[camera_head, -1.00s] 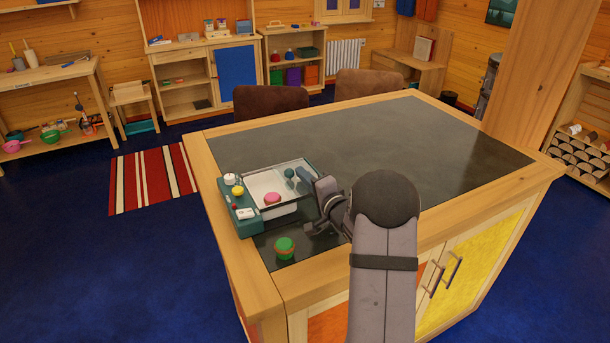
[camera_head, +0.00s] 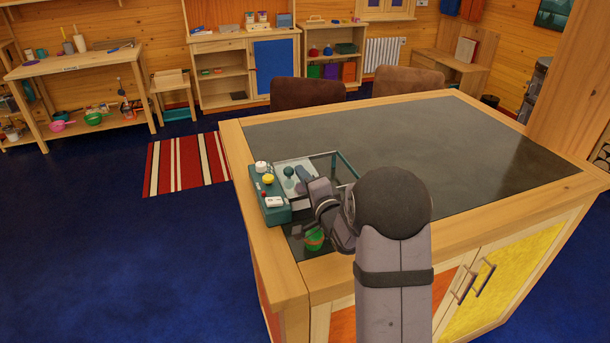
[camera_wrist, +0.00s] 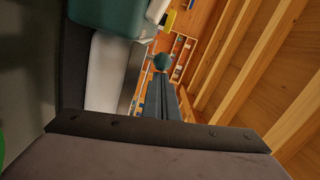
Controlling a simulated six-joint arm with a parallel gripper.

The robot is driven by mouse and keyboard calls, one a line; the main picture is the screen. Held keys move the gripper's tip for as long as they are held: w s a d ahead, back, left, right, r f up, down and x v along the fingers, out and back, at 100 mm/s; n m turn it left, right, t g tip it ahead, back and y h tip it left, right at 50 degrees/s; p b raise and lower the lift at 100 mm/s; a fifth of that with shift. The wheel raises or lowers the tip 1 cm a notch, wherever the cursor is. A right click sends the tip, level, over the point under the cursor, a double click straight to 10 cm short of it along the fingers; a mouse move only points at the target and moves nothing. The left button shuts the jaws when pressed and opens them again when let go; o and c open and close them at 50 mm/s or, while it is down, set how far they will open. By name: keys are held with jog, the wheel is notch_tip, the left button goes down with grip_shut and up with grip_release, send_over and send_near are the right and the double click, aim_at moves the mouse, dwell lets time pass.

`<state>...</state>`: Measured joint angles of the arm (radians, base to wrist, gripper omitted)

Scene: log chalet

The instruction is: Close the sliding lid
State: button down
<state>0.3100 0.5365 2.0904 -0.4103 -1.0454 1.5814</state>
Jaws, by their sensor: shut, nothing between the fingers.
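The sliding lid (camera_head: 283,187) is a pale panel with a round teal knob (camera_head: 289,171). It lies at the left part of its dark rail frame (camera_head: 345,163), against the teal end block (camera_head: 271,209) or very near it. The frame's right part is open. The pink thing in the box is hidden from view. My gripper (camera_head: 301,173) is shut and empty, its fingertips at the right side of the knob. In the wrist view the knob (camera_wrist: 162,62) shows just beyond the shut fingers (camera_wrist: 165,98); I cannot tell whether they touch.
The end block carries a white round piece (camera_head: 261,167), a yellow knob (camera_head: 268,179) and a small white piece (camera_head: 274,202). A green and orange cup (camera_head: 314,239) stands on the dark tabletop (camera_head: 420,150), in front of the box and close to my arm. The tabletop behind is clear.

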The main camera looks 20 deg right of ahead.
jog(key=d, duration=0.1)
jog(key=d+p, duration=0.1)
jog(key=s+d+r, duration=0.1)
jog(key=d, duration=0.1)
jog(key=s+b, duration=0.1)
jog(key=s, duration=0.4)
jog(key=s+b, duration=0.2)
jog(key=s, duration=0.2)
jog(key=shift+s+d+r, duration=0.15)
jog(key=shift+s, duration=0.25)
